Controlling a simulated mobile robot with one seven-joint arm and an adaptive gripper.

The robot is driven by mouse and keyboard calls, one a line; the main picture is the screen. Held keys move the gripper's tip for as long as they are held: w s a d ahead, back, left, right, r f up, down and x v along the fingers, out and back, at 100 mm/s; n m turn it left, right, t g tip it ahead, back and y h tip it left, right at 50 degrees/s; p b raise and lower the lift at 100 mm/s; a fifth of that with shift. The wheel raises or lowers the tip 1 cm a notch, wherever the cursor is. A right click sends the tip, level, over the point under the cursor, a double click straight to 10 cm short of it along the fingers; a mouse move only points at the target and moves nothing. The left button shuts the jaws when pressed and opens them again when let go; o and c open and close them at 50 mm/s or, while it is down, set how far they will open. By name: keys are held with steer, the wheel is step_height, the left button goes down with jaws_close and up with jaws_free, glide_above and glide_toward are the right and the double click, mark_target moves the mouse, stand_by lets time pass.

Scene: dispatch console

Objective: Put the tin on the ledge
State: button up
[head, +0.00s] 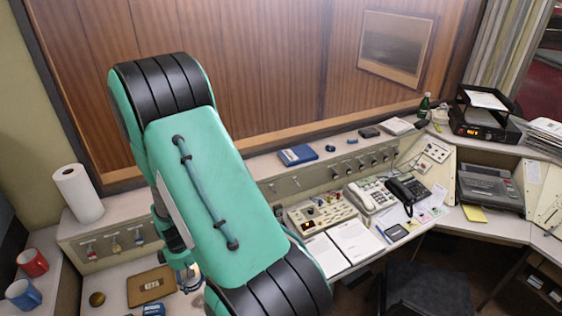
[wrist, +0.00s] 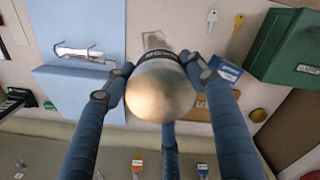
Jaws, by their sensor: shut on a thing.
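My gripper (wrist: 160,73) is shut on a round, dull metallic thing, which I take to be the tin (wrist: 163,93). Its rounded end faces the wrist camera, and a dark band shows behind it. In the head view my gripper (head: 187,272) is low at the left, partly behind my arm, above the desk in front of the ledge's key-hook panel. I cannot make out the tin clearly there. The ledge (head: 262,166) is the raised shelf along the back, below the wood-panelled wall. My arm hides part of its left stretch.
A paper towel roll (head: 78,194) stands at the ledge's left. A blue book (head: 298,155) and small items lie further right on it. Red (head: 33,262) and blue (head: 23,294) mugs stand at far left.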

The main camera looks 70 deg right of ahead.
steer(key=w+d+r+m+p, duration=0.3)
steer(key=w+d+r+p, duration=0.2)
steer(key=w+d+r, duration=0.2)
steer(key=w+d+r+m+p, duration=0.3)
steer(key=w+d+r+p, duration=0.3)
steer(key=w+d, duration=0.5)
steer(key=shift+d+r+m, duration=0.3)
steer(key=shift+d+r, duration=0.75)
steer(key=shift+d, duration=0.05)
steer(key=shift+d, duration=0.1)
steer(key=shift+w+d+f+p, duration=0.25)
steer(key=shift+w+d+p, duration=0.25)
steer(key=shift+w+d, duration=1.35)
steer(key=shift+w+d+f+p, duration=0.35)
steer(key=shift+w+d, duration=0.9)
steer(key=shift+w, duration=1.2)
steer(key=shift+w+d+f+p, duration=0.15)
steer(key=shift+w+d+p, duration=0.45)
steer(key=shift+w+d, duration=1.25)
steer(key=shift+w+a, duration=0.3)
steer(key=shift+f, duration=0.1)
steer(key=shift+f+p, duration=0.5)
steer(key=shift+f, duration=1.15)
steer(key=shift+f, duration=0.2)
